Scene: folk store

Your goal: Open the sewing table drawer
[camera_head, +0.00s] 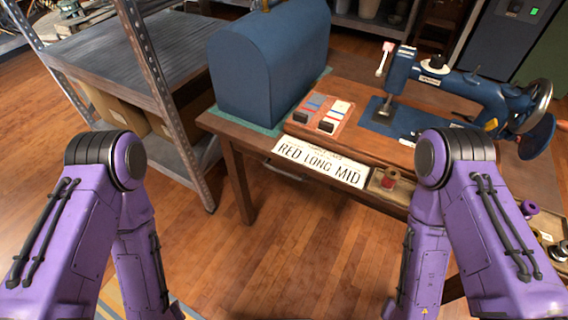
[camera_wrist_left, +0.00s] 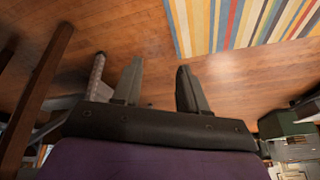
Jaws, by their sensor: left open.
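The wooden sewing table (camera_head: 228,128) stands ahead of me with a blue sewing machine (camera_head: 455,88) on its right part. A drawer front (camera_head: 284,170) shows in part under the tabletop's front edge, behind a white sign reading "RED LONG MID" (camera_head: 321,163); it looks shut. My left gripper (camera_wrist_left: 157,85) shows in the left wrist view with its two fingers apart and nothing between them. Wooden floor lies beyond the fingers. In the head view both purple arms bend down in front of the table, and neither gripper shows there.
A blue domed case (camera_head: 268,68) stands on the table's left. A thread spool (camera_head: 391,178) sits at the front edge. A metal shelf rack (camera_head: 172,130) stands left of the table. A striped rug (camera_wrist_left: 240,25) lies on the floor. Floor before the table is clear.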

